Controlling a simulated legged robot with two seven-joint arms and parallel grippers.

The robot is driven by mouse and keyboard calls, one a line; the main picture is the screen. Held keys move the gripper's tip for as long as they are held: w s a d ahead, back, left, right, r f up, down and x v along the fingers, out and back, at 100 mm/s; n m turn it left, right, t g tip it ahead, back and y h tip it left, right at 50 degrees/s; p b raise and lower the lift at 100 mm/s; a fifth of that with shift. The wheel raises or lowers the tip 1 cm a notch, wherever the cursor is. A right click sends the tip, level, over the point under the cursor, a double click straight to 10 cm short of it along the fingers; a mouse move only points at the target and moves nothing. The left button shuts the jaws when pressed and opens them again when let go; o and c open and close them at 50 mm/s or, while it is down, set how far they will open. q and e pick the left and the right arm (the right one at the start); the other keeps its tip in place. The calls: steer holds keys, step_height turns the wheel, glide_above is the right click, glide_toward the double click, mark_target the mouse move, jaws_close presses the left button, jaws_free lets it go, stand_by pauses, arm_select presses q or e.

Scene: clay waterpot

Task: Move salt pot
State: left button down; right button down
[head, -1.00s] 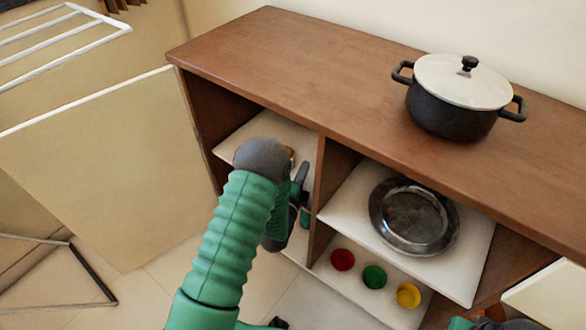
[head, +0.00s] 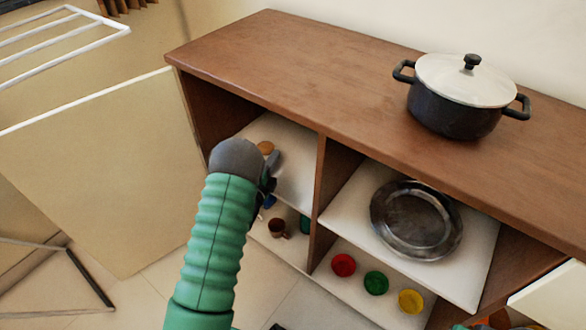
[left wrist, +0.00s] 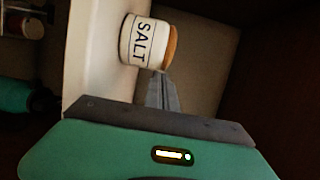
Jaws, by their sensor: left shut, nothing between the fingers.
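The salt pot (left wrist: 140,42) is white with a black SALT label and a brown lid. In the left wrist view it stands on a white shelf, just beyond my left gripper (left wrist: 163,92). In the head view only the salt pot's brown lid (head: 265,147) shows clearly, in the upper left compartment. My left gripper (head: 274,162) is beside it, partly hidden by my wrist. My right gripper is not in view.
A dark pot with a white lid (head: 461,100) stands on the wooden cabinet top (head: 290,60). A metal plate (head: 415,220) lies on the right shelf, above red, green and yellow bowls (head: 376,282). A brown mug (head: 278,227) stands on the lower left shelf.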

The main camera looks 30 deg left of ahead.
arm_select(q)
steer(key=a, duration=0.6)
steer(key=a+b, duration=0.1)
steer(key=a, duration=0.5)
steer(key=shift+w+a+f+b, duration=0.1)
steer(key=shift+w+a+b, duration=0.1)
steer(key=shift+a+b, duration=0.15)
